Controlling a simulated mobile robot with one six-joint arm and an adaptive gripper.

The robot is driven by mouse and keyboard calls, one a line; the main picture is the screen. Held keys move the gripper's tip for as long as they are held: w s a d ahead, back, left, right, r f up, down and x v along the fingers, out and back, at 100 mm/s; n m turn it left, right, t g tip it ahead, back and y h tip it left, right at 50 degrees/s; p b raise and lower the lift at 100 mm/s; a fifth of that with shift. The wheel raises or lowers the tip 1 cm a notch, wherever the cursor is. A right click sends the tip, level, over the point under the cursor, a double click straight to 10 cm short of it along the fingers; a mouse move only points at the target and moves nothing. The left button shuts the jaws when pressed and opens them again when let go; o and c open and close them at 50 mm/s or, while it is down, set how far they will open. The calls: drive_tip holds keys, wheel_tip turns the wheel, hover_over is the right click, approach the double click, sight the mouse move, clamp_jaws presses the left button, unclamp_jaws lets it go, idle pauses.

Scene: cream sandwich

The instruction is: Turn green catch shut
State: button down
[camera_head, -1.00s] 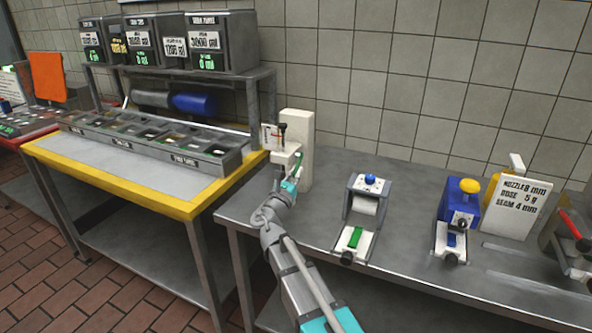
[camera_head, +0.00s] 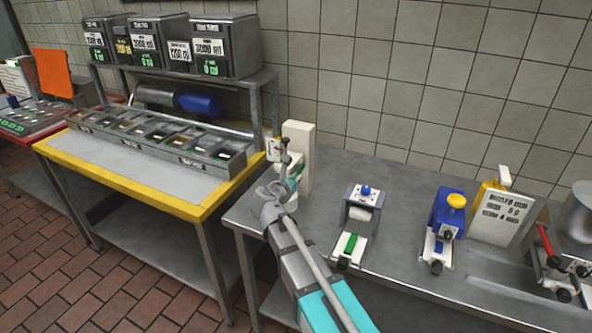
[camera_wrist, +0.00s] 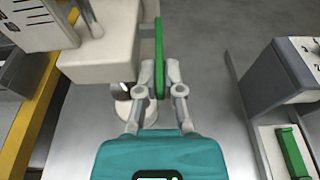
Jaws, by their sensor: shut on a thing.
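The green catch (camera_wrist: 159,45) is a long, thin green bar on the side of a white device, seen almost edge-on in the wrist view. My gripper (camera_wrist: 159,76) has one finger on each side of its near end and is shut on it. The white device (camera_head: 303,140) stands at the left end of the grey steel table in the head view, with a tall back and a small label. In the head view my own arm and wrist hide much of the catch and the lower front of the device.
A small press with a blue knob (camera_head: 366,190) and a green bar (camera_head: 350,244) stands to the right. A blue device with a yellow knob (camera_head: 449,210) is farther right. The yellow-edged table (camera_head: 190,208) adjoins on the left. Bare steel table (camera_head: 400,180) lies between the devices.

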drive_tip(key=shift+r+g+p, duration=0.55)
drive_tip(key=shift+g+p, duration=0.15)
drive_tip(key=shift+p, duration=0.65)
drive_tip(key=shift+y+p, duration=0.3)
drive_tip(key=c, duration=0.8)
unclamp_jaws()
drive_tip(key=shift+s+g, duration=0.15)
drive_tip(key=shift+g, duration=0.15)
drive_tip(key=shift+p+v, duration=3.05)
drive_tip(key=shift+v, duration=4.75)
drive_tip(key=shift+f, duration=0.15)
drive_tip(key=shift+d, duration=0.1)
